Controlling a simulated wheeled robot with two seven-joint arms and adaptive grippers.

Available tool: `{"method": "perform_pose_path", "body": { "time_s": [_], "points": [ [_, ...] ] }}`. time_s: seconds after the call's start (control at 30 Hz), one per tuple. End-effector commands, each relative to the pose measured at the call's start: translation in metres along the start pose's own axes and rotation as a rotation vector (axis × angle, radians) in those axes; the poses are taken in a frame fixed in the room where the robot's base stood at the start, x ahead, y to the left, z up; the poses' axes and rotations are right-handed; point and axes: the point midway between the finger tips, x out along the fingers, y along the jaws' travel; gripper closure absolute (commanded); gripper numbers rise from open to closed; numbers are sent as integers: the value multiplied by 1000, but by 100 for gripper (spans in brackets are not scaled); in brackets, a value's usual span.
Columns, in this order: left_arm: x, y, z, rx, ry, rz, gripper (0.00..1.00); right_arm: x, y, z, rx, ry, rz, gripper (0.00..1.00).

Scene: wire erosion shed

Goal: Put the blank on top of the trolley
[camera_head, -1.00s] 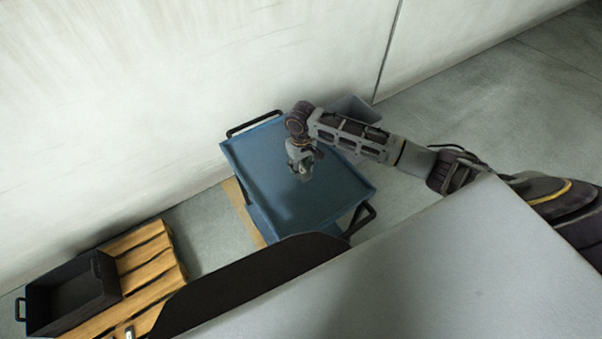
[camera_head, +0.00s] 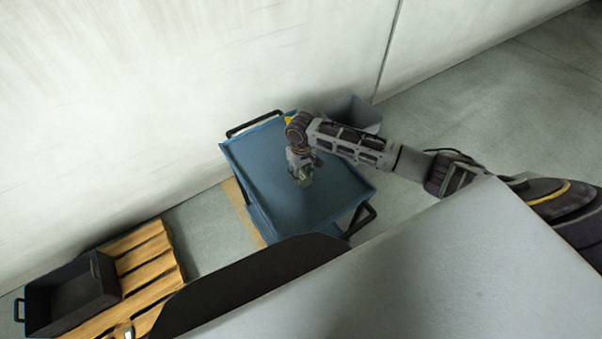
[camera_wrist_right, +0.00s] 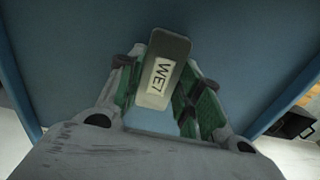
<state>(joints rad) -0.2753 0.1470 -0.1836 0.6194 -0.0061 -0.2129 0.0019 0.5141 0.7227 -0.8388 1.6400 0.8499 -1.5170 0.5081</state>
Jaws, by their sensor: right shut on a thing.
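The blank (camera_wrist_right: 165,72) is a grey metal block with a pale label reading "WE7", seen in the right wrist view. My right gripper (camera_wrist_right: 160,85) is shut on it, with a green-padded finger at each side. In the head view my right gripper (camera_head: 303,182) is over the middle of the trolley's blue top (camera_head: 260,165). The blank is too small there to make out clearly. I cannot tell whether it touches the top. The rest of the trolley top looks bare. My left gripper is not in view.
A grey bin (camera_head: 360,110) stands behind the trolley, near the wall. A black crate (camera_head: 75,295) sits on a wooden pallet (camera_head: 150,260) at the lower left. Black handles (camera_head: 362,220) stick out at the trolley's ends. A large pale surface (camera_head: 450,270) fills the lower right.

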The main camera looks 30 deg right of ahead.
Motion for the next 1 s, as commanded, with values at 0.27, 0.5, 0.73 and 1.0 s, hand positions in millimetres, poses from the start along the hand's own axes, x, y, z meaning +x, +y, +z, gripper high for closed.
{"method": "perform_pose_path", "body": {
  "time_s": [0.27,0.5,0.73,1.0],
  "points": [
    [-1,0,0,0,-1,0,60,2,0,0,0,0,0,45],
    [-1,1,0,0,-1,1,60,2,0,0,0,0,0,43],
    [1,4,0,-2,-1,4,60,0,0,0,0,1,0,43],
    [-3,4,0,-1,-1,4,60,-24,0,-1,0,2,-2,43]
  ]
}}
